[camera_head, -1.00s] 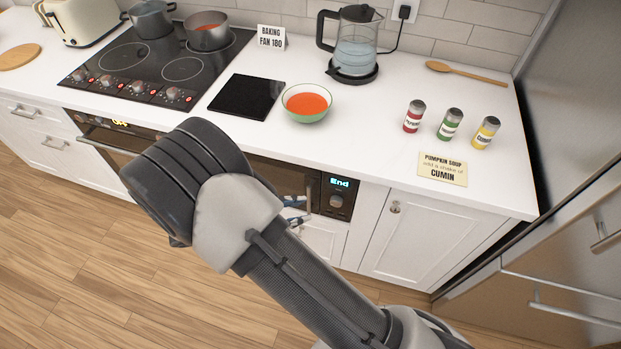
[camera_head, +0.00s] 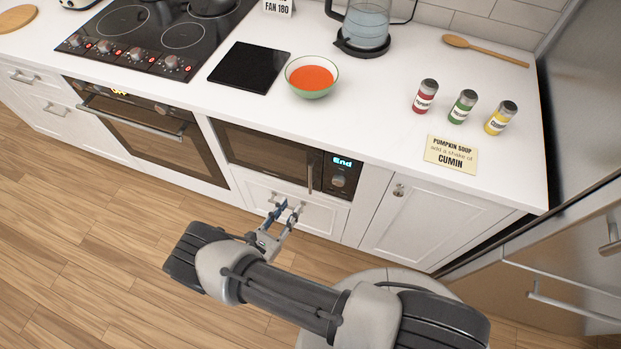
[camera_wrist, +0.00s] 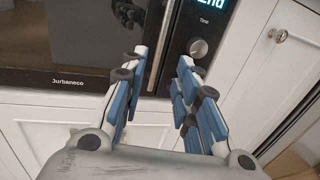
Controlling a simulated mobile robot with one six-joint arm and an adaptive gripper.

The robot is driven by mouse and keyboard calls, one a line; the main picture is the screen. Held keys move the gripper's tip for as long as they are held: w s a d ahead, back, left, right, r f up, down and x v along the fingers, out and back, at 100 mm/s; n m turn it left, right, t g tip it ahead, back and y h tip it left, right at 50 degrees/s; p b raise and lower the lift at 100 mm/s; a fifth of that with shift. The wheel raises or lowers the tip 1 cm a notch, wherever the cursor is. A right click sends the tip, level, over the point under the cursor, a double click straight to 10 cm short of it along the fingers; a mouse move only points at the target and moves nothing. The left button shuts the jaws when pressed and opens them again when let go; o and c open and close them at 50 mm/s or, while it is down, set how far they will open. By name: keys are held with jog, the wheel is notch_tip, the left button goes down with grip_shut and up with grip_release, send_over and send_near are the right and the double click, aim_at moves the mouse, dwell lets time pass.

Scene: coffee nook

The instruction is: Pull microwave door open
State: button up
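The microwave (camera_head: 265,155) is built in below the counter, with a dark glass door that looks shut. Its upright handle (camera_head: 310,178) is at the right of the door, left of the control panel (camera_head: 341,174) that reads "End". My gripper (camera_head: 289,207) is in front of and a little below the handle, open and empty. In the wrist view the blue-padded fingers (camera_wrist: 157,90) are spread, and the metal handle (camera_wrist: 160,45) shows between them, beyond the tips. I cannot tell how far off the handle is.
The oven (camera_head: 150,135) is to the left, with a bar handle. A drawer (camera_head: 300,212) lies under the microwave and a knobbed cupboard (camera_head: 425,215) is to the right. A soup bowl (camera_head: 312,77) and spice shakers stand on the counter above. The floor in front is clear.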

jog(key=b, duration=0.2)
send_over(311, 190)
jog(key=shift+w+a, duration=0.1)
jog(key=shift+w, duration=0.2)
jog(key=shift+c, duration=0.4)
grip_shut()
